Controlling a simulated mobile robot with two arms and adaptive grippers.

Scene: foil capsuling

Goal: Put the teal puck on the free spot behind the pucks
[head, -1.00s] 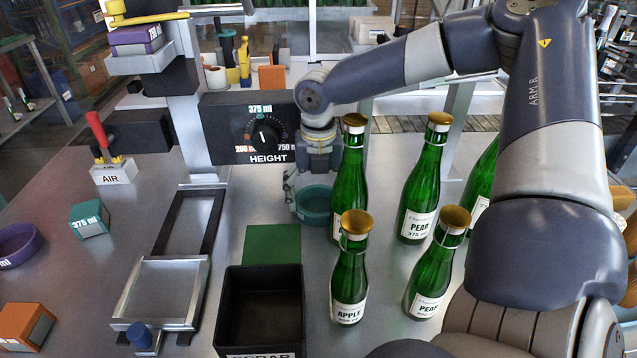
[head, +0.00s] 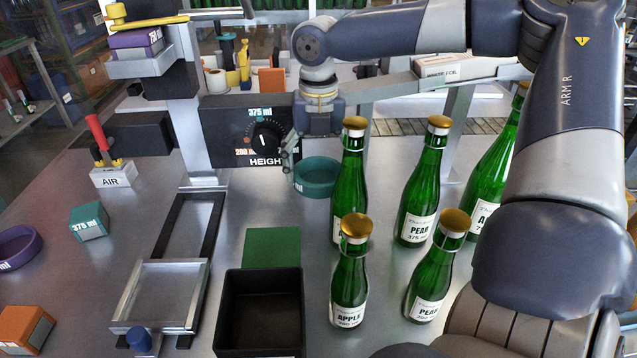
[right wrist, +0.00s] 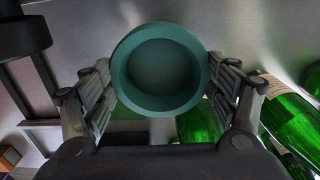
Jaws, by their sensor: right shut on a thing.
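The teal puck (head: 317,178) is a round, shallow cup shape. In the head view it is beside the dark height box, behind the black bin. My right gripper (head: 308,166) is shut on the puck, its palm above it. In the right wrist view the puck (right wrist: 160,72) sits between the two fingers of the gripper (right wrist: 162,92). A purple puck (head: 17,246) lies at the far left. I cannot make out a free spot behind pucks. My left gripper is out of view.
Several green bottles (head: 418,195) with gold caps stand close right of the puck. A black bin (head: 258,335), green mat (head: 271,248) and metal frame (head: 160,262) are in front. The height box (head: 232,155) stands just left. A teal 375 ml block (head: 89,222) lies left.

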